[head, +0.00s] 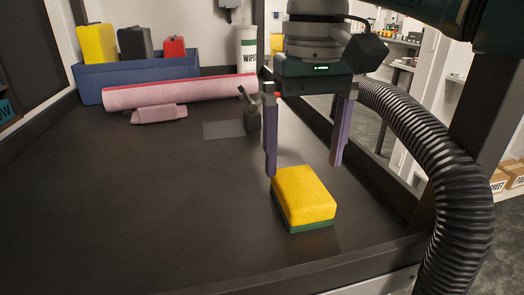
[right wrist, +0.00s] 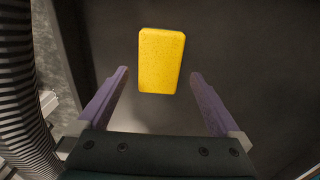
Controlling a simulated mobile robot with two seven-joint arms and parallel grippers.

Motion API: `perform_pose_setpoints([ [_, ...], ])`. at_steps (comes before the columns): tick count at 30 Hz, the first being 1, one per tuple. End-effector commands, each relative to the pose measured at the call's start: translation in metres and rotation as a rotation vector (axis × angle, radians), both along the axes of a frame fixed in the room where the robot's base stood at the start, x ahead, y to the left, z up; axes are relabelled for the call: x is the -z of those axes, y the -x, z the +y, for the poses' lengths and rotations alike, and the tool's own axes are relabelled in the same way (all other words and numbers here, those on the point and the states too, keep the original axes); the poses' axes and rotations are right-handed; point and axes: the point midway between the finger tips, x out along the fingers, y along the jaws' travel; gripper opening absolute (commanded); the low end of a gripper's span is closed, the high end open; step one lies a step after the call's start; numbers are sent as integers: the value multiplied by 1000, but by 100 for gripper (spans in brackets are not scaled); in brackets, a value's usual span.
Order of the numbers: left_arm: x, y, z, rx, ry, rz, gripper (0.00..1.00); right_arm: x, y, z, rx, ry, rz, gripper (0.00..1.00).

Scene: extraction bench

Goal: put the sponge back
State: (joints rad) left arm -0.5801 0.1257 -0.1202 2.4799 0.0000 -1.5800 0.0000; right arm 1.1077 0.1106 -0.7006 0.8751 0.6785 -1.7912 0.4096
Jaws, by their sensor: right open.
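The sponge (head: 303,194), yellow on top with a green underside, lies flat on the dark bench top (head: 150,210) near its front edge. It also shows in the right wrist view (right wrist: 161,60), between and slightly beyond the purple fingertips. My right gripper (head: 303,169) is open and points down, with its two purple fingers above and just behind the sponge. Nothing is between the fingers. My left gripper is not in view. A flat grey patch (head: 224,129) lies on the bench farther back.
A blue bin (head: 135,77) with yellow, dark and red containers stands at the back left. A pink roll (head: 180,92) and a folded pink cloth (head: 158,114) lie before it. A white wipes canister (head: 246,48) stands behind. The bench's left and middle are clear.

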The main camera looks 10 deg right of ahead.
Motion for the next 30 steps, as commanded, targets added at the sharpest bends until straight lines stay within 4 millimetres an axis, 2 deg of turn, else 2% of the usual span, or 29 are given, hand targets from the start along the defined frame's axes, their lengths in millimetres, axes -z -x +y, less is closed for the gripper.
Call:
perform_pose_setpoints([
  [3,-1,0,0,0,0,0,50,-28,-1,0,0,-1,-4,100],
  [10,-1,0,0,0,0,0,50,-57,-1,0,0,0,-1,100],
  [30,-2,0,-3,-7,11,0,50,-61,0,0,0,0,2,100],
])
